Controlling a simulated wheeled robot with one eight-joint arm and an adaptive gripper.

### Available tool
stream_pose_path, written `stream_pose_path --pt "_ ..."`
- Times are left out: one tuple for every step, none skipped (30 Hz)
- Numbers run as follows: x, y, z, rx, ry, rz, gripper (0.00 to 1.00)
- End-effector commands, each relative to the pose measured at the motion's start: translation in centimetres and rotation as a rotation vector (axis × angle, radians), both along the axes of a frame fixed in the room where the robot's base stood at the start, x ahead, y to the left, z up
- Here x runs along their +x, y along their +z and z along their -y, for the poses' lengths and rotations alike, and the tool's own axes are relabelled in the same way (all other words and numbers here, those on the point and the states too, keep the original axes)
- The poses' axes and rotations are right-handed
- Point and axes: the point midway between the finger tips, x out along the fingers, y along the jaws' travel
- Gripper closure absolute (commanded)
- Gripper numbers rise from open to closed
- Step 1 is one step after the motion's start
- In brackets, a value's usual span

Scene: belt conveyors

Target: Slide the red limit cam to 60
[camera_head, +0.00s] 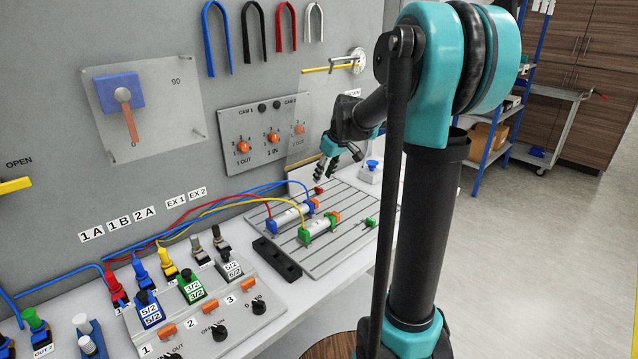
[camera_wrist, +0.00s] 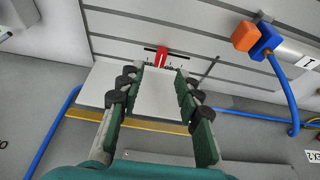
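The red limit cam (camera_head: 319,190) is a small red block at the far edge of the grooved plate, just under my gripper (camera_head: 326,176) in the head view. In the wrist view the red cam (camera_wrist: 161,56) lies just beyond and between my fingertips (camera_wrist: 159,73), on a dark cross strip. My fingers are apart with a gap between them and nothing held. Small dark scale marks show beside the cam, too small to read.
The grooved plate (camera_head: 345,253) carries a blue-ended cylinder (camera_head: 291,217), a green-ended cylinder (camera_head: 318,228) and a small green block (camera_head: 370,222). A blue-topped button box (camera_head: 370,171) stands behind right. Blue hoses run along the wall side.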

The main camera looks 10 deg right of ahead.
Motion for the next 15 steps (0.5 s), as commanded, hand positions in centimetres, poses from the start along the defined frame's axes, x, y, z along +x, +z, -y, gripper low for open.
stream_pose_path --pt "0.3 -0.8 -0.2 0.000 0.001 0.000 0.66" --pt "0.5 -1.2 -0.3 0.000 0.001 0.000 0.66" --pt "0.7 -1.8 -0.4 0.000 0.000 0.000 0.66" --pt "0.8 -2.2 -0.5 0.000 0.000 0.000 0.66" --pt "1.0 -2.6 -0.6 0.000 0.000 0.000 0.66" --pt "1.1 -3.1 -0.8 0.000 0.000 0.000 0.66" --pt "1.2 -3.5 -0.8 0.000 0.000 0.000 0.66" --pt "1.3 -3.8 -0.9 0.000 0.000 0.000 0.66" --pt "1.5 -4.1 -1.0 0.000 0.000 0.000 0.66" --pt "1.6 -4.4 -1.1 0.000 0.001 0.000 0.66" --pt "1.6 -4.6 -1.1 0.000 0.001 0.000 0.66" --pt "1.7 -4.8 -1.1 0.000 0.001 0.000 0.66" --pt "1.7 -4.9 -1.2 0.000 0.000 0.000 0.66" --pt "1.7 -5.0 -1.2 0.000 0.000 0.000 0.66" --pt "1.7 -5.0 -1.2 0.000 0.000 0.000 0.66"
